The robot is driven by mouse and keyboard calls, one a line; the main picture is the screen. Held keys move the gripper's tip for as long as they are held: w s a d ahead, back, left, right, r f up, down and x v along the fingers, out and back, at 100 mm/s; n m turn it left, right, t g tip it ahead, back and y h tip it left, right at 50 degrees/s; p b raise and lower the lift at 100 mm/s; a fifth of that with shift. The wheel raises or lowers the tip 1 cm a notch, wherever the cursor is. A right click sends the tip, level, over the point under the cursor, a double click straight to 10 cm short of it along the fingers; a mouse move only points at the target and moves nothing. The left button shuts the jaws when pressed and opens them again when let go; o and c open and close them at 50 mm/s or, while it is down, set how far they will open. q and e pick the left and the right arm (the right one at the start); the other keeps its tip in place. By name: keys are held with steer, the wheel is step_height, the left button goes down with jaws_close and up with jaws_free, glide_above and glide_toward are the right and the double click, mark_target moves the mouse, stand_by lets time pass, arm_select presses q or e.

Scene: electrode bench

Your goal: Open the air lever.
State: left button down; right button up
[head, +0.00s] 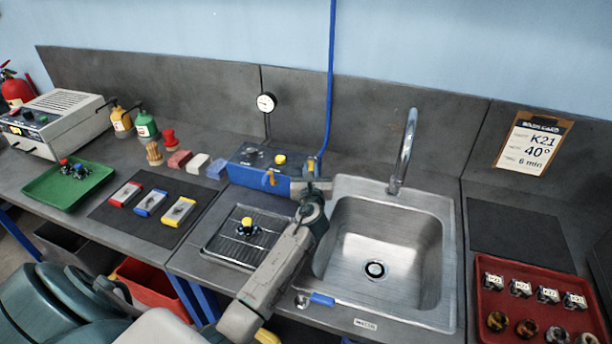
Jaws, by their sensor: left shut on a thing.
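A blue air hose (330,75) hangs down the wall to the right end of a blue box (252,181). A small yellow lever (311,163) shows at the hose's lower end, just above my gripper. My left gripper (318,184) is shut there, between the blue box and the sink's back left corner. It seems to be shut on the air lever, but the jaws hide most of the contact. My right gripper is not in view.
The steel sink (425,265) lies to the right, with its faucet (404,150) behind. A drain rack (215,245) with a small yellow-topped part is left of my forearm. A blue handle (322,299) is at the front edge. A pressure gauge (266,102) is on the wall.

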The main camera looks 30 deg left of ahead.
arm_select(q)
steer(key=shift+d+n+y, duration=0.15)
steer(key=shift+n+y, duration=0.15)
steer(key=shift+y, duration=0.1)
steer(key=c, duration=1.4)
jaws_free()
steer(key=shift+o, duration=0.2)
steer(key=shift+s+d, duration=0.15)
steer(key=shift+d, duration=0.05)
steer(key=p+v, duration=0.3)
steer(key=v, duration=0.7)
steer(key=shift+d+r, duration=0.1)
